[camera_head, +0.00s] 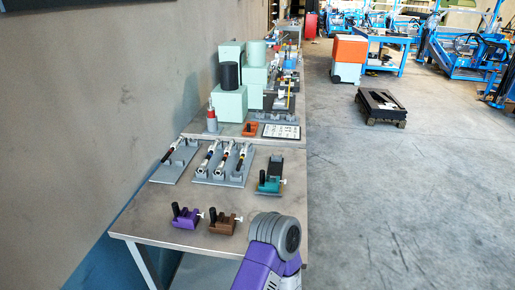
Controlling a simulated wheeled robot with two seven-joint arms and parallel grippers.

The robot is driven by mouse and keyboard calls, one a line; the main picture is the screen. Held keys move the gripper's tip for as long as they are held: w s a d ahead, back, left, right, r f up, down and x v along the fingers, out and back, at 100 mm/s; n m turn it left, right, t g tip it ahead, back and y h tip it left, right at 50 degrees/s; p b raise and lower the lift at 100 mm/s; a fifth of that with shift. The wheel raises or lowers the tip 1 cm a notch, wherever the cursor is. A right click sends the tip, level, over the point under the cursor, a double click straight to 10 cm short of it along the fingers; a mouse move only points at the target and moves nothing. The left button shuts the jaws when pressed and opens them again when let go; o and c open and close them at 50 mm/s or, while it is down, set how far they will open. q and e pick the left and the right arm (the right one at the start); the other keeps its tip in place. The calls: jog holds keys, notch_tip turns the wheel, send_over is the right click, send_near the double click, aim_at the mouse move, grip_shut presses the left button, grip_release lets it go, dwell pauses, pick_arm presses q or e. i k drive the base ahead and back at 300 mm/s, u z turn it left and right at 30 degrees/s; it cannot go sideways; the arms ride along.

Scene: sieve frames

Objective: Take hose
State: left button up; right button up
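I cannot make out a hose for certain in the head view. A long table (150,215) runs along the wall at the left. On it, several slender tools with metal and dark parts (222,160) lie on grey holders (206,176). A purple device (186,217) and a brown device (222,223) stand near the table's front edge, and a teal device with a black top (271,181) stands on a grey base. A purple and grey part of my arm shows at the bottom, over the table's front right corner. Neither gripper shows.
Farther along the table stand mint-green blocks (229,108) with dark and green cylinders, a red-topped item (211,119) and a framed sheet (281,131). A low black cart (381,107) and an orange and white cabinet (348,58) stand on the floor.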

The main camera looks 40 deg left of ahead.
aim_at(244, 152)
jog(key=i, duration=5)
jog(key=u, duration=5)
jog(key=i, duration=0.1)
jog(key=z, duration=0.25)
